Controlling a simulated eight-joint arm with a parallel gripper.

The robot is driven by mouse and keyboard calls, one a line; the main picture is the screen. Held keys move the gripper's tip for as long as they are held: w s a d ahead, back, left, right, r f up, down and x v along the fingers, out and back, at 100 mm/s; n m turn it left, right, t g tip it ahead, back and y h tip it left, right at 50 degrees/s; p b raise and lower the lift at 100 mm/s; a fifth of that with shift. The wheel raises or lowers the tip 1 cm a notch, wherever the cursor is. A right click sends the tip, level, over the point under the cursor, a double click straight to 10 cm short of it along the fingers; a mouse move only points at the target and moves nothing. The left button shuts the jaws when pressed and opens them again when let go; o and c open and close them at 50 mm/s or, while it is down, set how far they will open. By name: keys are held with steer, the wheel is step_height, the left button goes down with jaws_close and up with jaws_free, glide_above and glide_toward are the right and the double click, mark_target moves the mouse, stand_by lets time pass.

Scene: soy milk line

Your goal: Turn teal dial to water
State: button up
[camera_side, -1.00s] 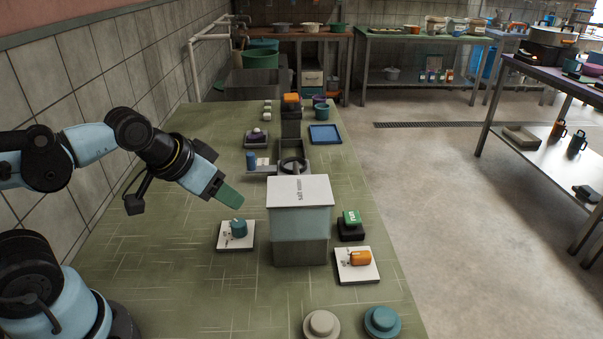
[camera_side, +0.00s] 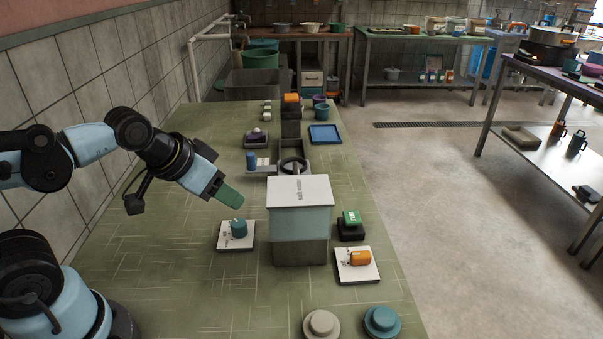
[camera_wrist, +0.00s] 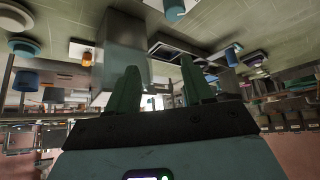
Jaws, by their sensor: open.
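The teal dial (camera_side: 238,228) stands on a white square plate (camera_side: 224,243) on the green table, left of the soy milk machine. Small markings show on the plate beside the dial, too small to read. In the wrist view a teal knob (camera_wrist: 175,10), likely this dial, shows at the top edge, partly cut off. My gripper (camera_side: 231,198) is above and slightly behind the teal dial, apart from it. In the wrist view my gripper (camera_wrist: 157,85) has its two green fingers spread with nothing between them.
The boxy machine (camera_side: 300,220) stands right of the dial. An orange dial (camera_side: 360,257) on a white plate and a green run button (camera_side: 352,217) lie beyond it. Grey (camera_side: 321,324) and teal (camera_side: 382,321) round pieces sit at the front.

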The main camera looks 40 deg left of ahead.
steer(key=shift+o, duration=0.5)
steer(key=m+g+h, duration=0.3)
steer(key=m+g, duration=0.1)
steer(key=m, duration=0.6)
glide_toward(238, 223)
steer(key=shift+x, duration=4.4)
steer(key=shift+a, duration=0.1)
steer(key=c, duration=1)
